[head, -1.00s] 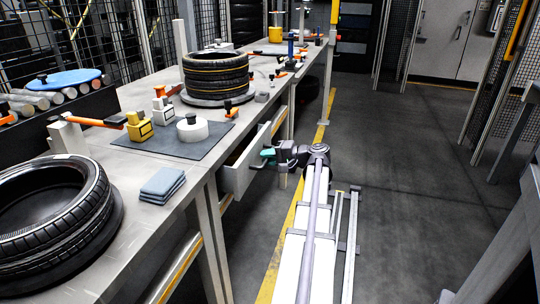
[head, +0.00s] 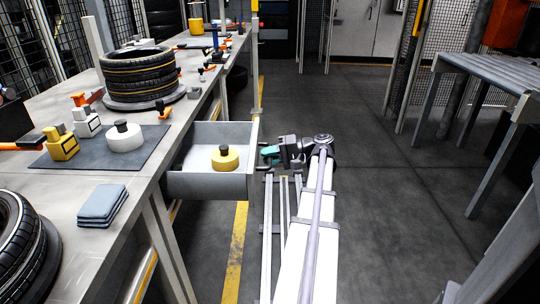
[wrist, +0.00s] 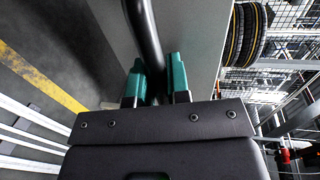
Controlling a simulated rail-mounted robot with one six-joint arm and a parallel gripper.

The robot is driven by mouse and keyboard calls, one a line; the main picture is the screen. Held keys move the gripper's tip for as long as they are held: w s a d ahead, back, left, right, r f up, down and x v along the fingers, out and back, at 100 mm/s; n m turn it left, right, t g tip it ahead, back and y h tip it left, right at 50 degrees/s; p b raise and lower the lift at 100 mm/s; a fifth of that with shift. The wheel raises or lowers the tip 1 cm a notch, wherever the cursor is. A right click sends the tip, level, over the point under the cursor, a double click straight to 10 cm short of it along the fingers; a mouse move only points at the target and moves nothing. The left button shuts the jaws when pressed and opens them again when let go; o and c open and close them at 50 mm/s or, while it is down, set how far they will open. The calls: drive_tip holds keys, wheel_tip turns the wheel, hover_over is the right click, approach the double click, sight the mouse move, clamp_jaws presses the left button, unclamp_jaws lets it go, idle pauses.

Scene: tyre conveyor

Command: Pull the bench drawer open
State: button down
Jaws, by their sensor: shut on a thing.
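The bench drawer (head: 208,186) is a light grey box standing far out from the bench's right side. A yellow round object with a black knob (head: 226,157) sits inside it. My gripper (head: 268,155) is at the drawer's front on the right. In the wrist view its two teal fingers (wrist: 155,88) are closed around a dark bar handle (wrist: 144,36) on the grey drawer front (wrist: 182,40). In the head view the handle is mostly hidden by my gripper.
The bench (head: 70,249) holds stacked tyres (head: 139,76), a dark mat with a white round object (head: 124,137), and folded grey cloths (head: 102,205). A grey roller table (head: 494,76) stands at the right. The floor between is clear.

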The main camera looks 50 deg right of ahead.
idle(0.3)
drive_tip(key=c, duration=1.1)
unclamp_jaws()
drive_tip(key=p+v, duration=0.2)
drive_tip(key=v, duration=0.9)
drive_tip(key=shift+a+f, duration=0.1)
